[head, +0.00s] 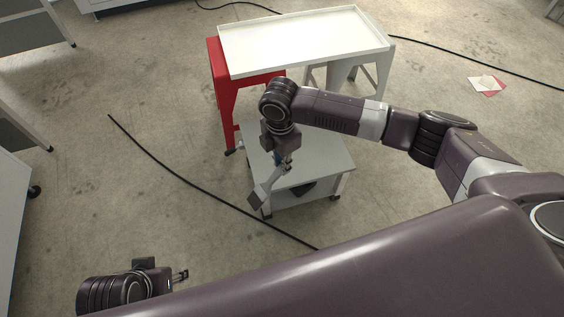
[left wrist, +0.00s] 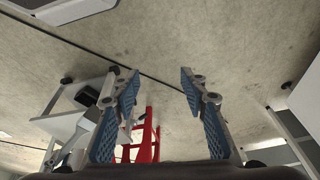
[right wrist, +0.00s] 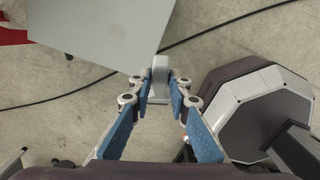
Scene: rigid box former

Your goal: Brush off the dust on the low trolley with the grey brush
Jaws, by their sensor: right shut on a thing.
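The low trolley (head: 325,155) has a flat grey top and stands on the floor in the head view. Its top also fills the upper left of the right wrist view (right wrist: 100,35). My right gripper (head: 286,164) is over the trolley's front left part, shut on the grey brush (head: 264,188). The brush slants down to the left, its head beyond the trolley's left edge. Its grey handle (right wrist: 160,70) shows between the fingertips in the right wrist view. I cannot make out dust on the top. My left gripper (head: 182,275) is open and empty, low at left (left wrist: 160,82).
A taller table (head: 300,40) with a white rimmed top and a red side stands behind the trolley. A black cable (head: 190,182) crosses the floor at left. A dark thing (head: 312,188) lies on the trolley's lower shelf. White cabinets (head: 10,220) line the left edge.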

